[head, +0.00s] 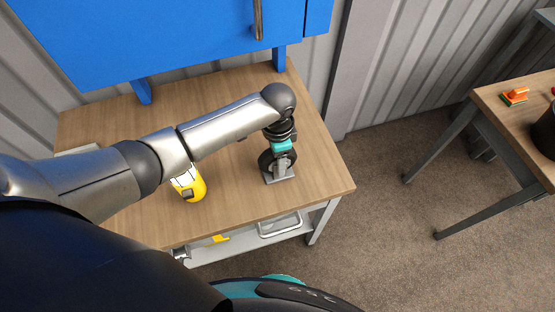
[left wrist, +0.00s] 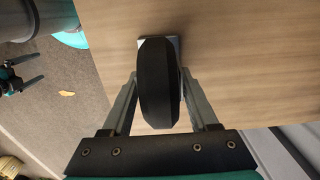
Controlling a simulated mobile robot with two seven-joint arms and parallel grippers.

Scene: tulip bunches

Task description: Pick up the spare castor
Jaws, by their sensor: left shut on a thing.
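The spare castor, with a black wheel (left wrist: 157,85) and a grey mounting plate (head: 281,177), is on the wooden workbench near its right end. My left gripper (head: 279,160) points down at the castor and is shut on it. In the left wrist view the black wheel is between the two grey fingers (left wrist: 158,100), with a bit of the plate showing beyond it. Whether the plate touches the bench top, I cannot tell. My right gripper (left wrist: 40,66) shows at the left edge of the left wrist view, its fingers apart and empty, over the floor.
A yellow and white object (head: 190,186) stands on the workbench (head: 235,195) below my left forearm. A blue cabinet (head: 180,35) is above the bench's back. A lower shelf holds a wire-handled tray (head: 280,226). Another table (head: 500,115) at right carries an orange and green object (head: 515,95).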

